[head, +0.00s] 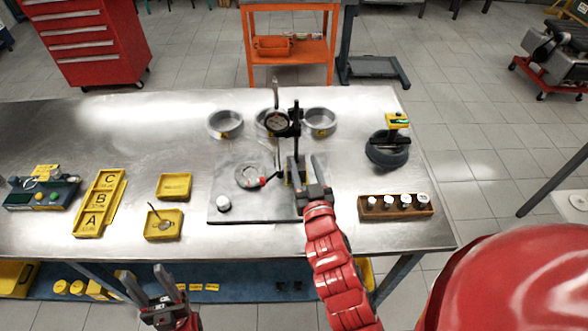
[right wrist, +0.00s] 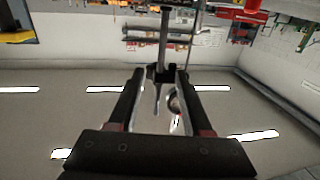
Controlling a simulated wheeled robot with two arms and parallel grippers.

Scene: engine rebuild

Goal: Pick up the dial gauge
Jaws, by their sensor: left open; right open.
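The dial gauge (head: 277,122) has a round dark-rimmed face and sits upright, clamped to a black stand (head: 296,140) on a grey plate (head: 255,213). My right gripper (head: 303,160) is open at the stand's lower right, below the gauge, with its fingers pointing away from me. In the right wrist view, a dark upright post (right wrist: 163,40) shows beyond and between the open fingers (right wrist: 157,90). A small round part (right wrist: 174,103) shows there too; I cannot tell if it is the gauge. My left gripper (head: 147,274) is open and empty, low in front of the table.
Several grey rings (head: 226,124) stand behind the plate. Yellow trays (head: 175,186) and a lettered A-B-C tray (head: 100,203) lie to the left. A wooden block with white-topped pieces (head: 396,206) is at the right, and a dark round device (head: 387,150) stands behind it. The table's back left is clear.

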